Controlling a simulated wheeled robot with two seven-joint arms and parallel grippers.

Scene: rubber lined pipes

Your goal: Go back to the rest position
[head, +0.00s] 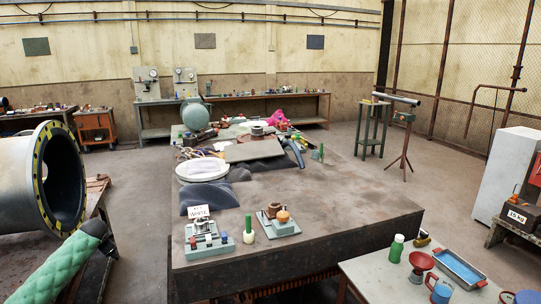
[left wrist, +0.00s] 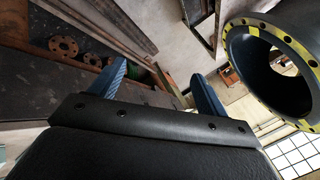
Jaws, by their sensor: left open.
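My left arm in its green quilted sleeve comes in at the lower left of the head view. Its dark left gripper (head: 98,232) is in the gap between the large pipe (head: 45,190) and the central table (head: 330,205). In the left wrist view the two blue fingers of my left gripper (left wrist: 157,84) stand wide apart with nothing between them. The pipe's yellow-and-black flange (left wrist: 242,30) is to the right of the fingers there, apart from them. My right gripper is not in view.
A side table (head: 385,275) at lower right holds a green bottle (head: 396,248), a red funnel-like piece and a blue tray (head: 459,269).

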